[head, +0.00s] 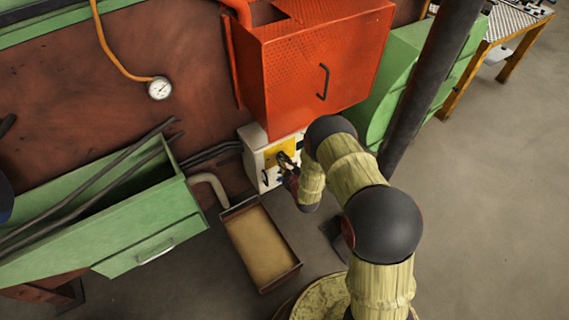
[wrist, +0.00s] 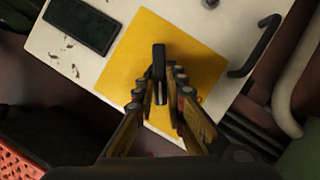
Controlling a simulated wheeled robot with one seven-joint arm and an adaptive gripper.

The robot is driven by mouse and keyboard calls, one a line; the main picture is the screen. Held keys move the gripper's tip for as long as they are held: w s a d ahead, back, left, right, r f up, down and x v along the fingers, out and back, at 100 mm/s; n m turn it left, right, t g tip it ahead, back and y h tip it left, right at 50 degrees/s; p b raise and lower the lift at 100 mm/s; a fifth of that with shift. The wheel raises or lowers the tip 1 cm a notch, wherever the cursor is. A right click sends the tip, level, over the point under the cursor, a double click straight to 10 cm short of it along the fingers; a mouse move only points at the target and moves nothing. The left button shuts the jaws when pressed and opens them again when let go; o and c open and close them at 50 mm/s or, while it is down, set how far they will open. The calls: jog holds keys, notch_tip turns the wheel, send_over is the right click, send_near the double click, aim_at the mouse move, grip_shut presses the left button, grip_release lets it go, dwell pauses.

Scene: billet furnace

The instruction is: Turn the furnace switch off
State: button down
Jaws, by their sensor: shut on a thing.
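The furnace switch is a black lever (wrist: 159,62) on a yellow plate (wrist: 205,50). The plate is on the front of a white box, and it also shows in the head view (head: 272,157). My gripper (wrist: 161,94) is shut on the switch lever, with one finger on each side of it. In the head view my gripper (head: 287,167) is in front of the yellow plate and hides most of the switch.
The white box (head: 252,153) has a dark panel (wrist: 82,25) and a black handle (wrist: 258,45). A red perforated cabinet (head: 305,65) stands above it. A tray (head: 230,240) lies below on the floor. A green trough (head: 150,215) is at left and a dark post (head: 425,95) at right.

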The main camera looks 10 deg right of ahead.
jog(key=shift+s+a+f+n+t+h+b, duration=0.15)
jog(key=shift+n+t+h+b, duration=0.4)
jog(key=shift+n+b, duration=1)
jog(key=shift+w+a+f+n+t+h+b, duration=0.1)
jog(key=shift+f+n+t+h+b, duration=0.15)
jog(key=shift+n+t+b, duration=0.9)
jog(key=shift+s+a+f+n+t+h+b, duration=0.15)
jog(key=shift+n+h+b, duration=0.25)
jog(key=shift+n+b, duration=1.55)
jog(key=shift+w+b, duration=0.1)
jog(key=shift+b, duration=0.2)
jog(key=c, duration=1.8)
grip_release()
jog(key=shift+c, duration=0.2)
jog(key=shift+d, duration=0.1)
